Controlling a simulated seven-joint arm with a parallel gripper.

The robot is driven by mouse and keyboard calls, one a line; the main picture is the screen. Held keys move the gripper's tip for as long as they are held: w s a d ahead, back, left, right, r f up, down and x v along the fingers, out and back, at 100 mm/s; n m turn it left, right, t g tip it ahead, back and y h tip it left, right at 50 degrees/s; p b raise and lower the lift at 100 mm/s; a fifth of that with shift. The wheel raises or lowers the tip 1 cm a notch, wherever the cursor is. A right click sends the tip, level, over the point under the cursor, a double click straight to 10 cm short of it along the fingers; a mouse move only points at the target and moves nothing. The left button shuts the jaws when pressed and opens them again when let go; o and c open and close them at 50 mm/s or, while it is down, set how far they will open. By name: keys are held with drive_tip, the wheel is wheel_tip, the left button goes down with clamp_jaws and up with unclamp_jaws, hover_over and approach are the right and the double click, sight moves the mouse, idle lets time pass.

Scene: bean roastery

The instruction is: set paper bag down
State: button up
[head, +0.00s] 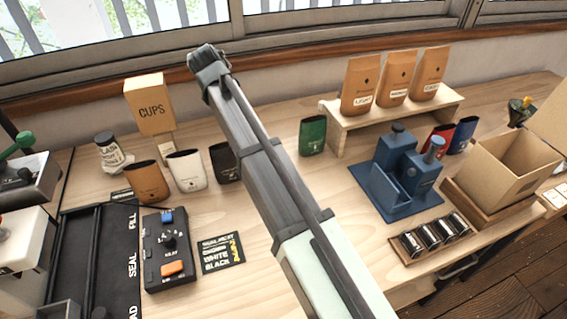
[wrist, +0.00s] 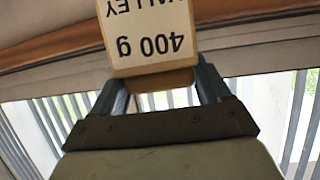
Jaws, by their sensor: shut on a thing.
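In the wrist view my gripper (wrist: 160,82) is shut on a paper bag (wrist: 154,82). Its brown surface shows between the two fingers, with a white label reading "VALLEY" and "400 g" upside down in the picture. The top of that view cuts off the rest of the bag. Behind it are a wooden sill and a barred window, with no supporting surface visible directly under the bag. In the head view my arm crosses the middle over the table (head: 265,262); I cannot make out the gripper's fingers or the held bag there.
Open brown (head: 148,184), white (head: 187,172) and green (head: 312,137) bags stand on the table. A riser (head: 395,115) holds three tan bags. A blue device (head: 400,180) and an open carton (head: 505,165) stand right. A cups box (head: 150,105) stands back left.

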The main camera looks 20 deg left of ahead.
drive_tip(key=r, duration=0.6)
drive_tip(key=shift+s+d+r, duration=0.1)
drive_tip(key=shift+d+r, duration=0.05)
drive_tip(key=shift+d, duration=0.2)
drive_tip(key=s+d+m+t+h, duration=0.1)
drive_tip(key=s+d+m+h, duration=0.3)
drive_tip(key=d, duration=0.7)
drive_tip(key=s+d+m+h, duration=0.3)
drive_tip(key=d+m+h, duration=0.15)
drive_tip(key=d, duration=0.55)
drive_tip(key=s+d+m+t+h, duration=0.1)
drive_tip(key=s+d+m+h, duration=0.3)
drive_tip(key=d, duration=0.7)
wheel_tip(320, 180, down, 21)
drive_tip(key=w, duration=0.1)
drive_tip(key=shift+w+h, duration=0.2)
drive_tip(key=shift+h, duration=0.25)
drive_tip(key=o, duration=1.8)
